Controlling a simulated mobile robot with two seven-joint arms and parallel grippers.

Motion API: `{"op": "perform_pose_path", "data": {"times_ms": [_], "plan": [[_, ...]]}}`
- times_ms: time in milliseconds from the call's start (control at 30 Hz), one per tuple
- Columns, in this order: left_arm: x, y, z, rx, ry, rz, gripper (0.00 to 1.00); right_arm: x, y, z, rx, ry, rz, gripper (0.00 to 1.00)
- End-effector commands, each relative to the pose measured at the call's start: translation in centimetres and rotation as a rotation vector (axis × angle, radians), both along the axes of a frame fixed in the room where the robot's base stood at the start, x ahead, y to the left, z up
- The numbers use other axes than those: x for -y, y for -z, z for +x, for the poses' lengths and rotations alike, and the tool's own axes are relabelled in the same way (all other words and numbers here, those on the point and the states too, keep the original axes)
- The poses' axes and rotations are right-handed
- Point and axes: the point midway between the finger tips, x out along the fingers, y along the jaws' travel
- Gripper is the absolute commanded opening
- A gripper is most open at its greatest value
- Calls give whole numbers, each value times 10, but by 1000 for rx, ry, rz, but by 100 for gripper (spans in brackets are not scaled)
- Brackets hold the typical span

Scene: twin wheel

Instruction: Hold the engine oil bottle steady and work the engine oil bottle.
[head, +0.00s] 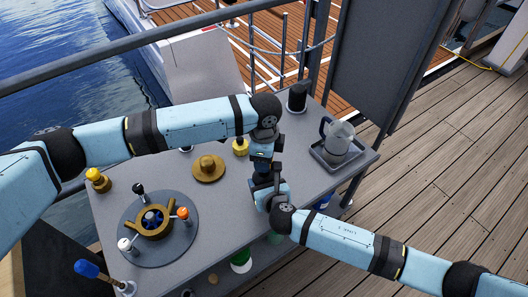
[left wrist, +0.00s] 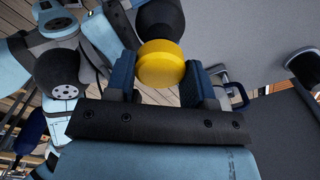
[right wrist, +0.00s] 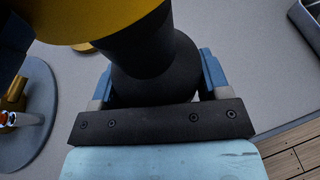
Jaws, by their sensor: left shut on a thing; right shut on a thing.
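The engine oil bottle has a black body and a yellow cap. In the left wrist view the yellow cap (left wrist: 160,66) sits between the two fingers of my left gripper (left wrist: 162,78), with the black body (left wrist: 166,22) beyond it. In the right wrist view the fingers of my right gripper (right wrist: 156,82) are shut around the lower black body (right wrist: 145,55), and the yellow cap (right wrist: 75,15) shows at the top left. In the head view my left gripper (head: 262,155) is directly above my right gripper (head: 267,187), and together they hide most of the bottle.
A dark cylinder (head: 298,97) stands at the back. A brass hat-shaped piece (head: 208,167) and a round grey plate (head: 183,246) with a brass ring lie to the left.

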Motion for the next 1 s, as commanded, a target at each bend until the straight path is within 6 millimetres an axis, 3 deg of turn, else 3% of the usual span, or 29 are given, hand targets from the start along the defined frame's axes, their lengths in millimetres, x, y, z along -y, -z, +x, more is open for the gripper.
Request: {"op": "perform_pose_path", "data": {"times_ms": [433, 767, 1000], "plan": [[0, 0, 0, 1, 0, 0, 23, 0, 0, 0, 0, 0, 0, 27], [0, 16, 0, 0, -4, 0, 23, 0, 0, 0, 0, 0, 0, 27], [0, 17, 0, 1, -3, 0, 23, 0, 0, 0, 0, 0, 0, 27]]}}
